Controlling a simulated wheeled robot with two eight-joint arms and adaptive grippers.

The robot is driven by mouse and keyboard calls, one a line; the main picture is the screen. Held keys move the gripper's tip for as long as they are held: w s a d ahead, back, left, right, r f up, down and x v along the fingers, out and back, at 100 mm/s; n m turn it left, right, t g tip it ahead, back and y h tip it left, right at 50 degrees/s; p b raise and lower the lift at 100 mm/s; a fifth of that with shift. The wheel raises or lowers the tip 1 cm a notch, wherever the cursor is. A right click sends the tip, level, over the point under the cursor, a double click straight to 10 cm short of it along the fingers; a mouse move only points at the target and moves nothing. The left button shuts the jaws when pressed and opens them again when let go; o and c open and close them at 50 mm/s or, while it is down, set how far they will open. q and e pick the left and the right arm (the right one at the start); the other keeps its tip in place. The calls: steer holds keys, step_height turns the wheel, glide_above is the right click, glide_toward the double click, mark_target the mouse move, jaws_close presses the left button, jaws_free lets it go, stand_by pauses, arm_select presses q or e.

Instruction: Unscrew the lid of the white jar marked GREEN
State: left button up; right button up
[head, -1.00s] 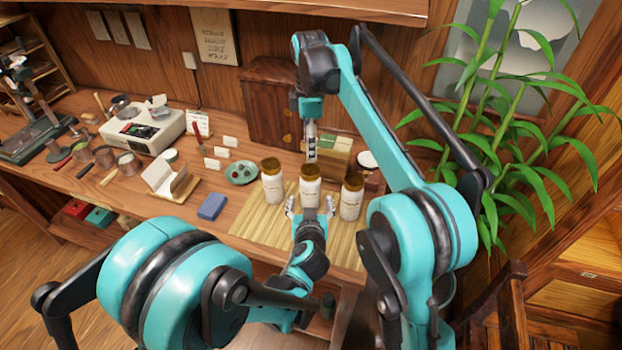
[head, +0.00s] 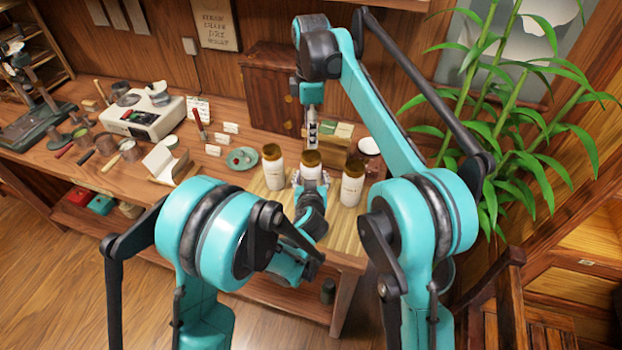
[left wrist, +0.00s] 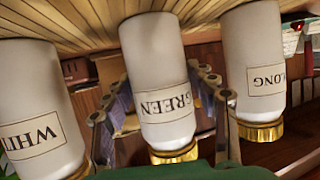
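The white jar marked GREEN (head: 311,172) stands upright in the middle of three jars, its gold-brown lid (head: 312,158) on. In the left wrist view the GREEN jar (left wrist: 157,75) appears upside down, its label facing the camera. My left gripper (head: 311,181) is low at the jar's near side. In the left wrist view the left gripper (left wrist: 160,98) has a finger on each side of the jar, with gaps showing, so it looks open. My right gripper (head: 312,142) points down just above or behind the lid; its fingers are seen edge-on, so their opening is unclear.
The WHITE jar (left wrist: 35,110) and another jar, its label ending in LONG (left wrist: 255,65), stand close on either side. The jars are on a bamboo mat (head: 345,228). A green plate (head: 242,158) lies left, and a wooden cabinet (head: 268,90) stands behind.

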mark_target(311, 155)
arm_select(q)
jaws_close()
arm_select(e)
steer(key=m, duration=0.4)
steer(key=shift+m, duration=0.4)
steer(key=m, duration=1.8)
steer(key=shift+m, duration=0.4)
steer(key=m, duration=2.1)
steer(key=shift+w, duration=0.1)
steer(key=shift+f, duration=0.6)
step_height(311, 155, down, 7)
steer(key=shift+r, duration=0.1)
steer(key=shift+c, duration=0.3)
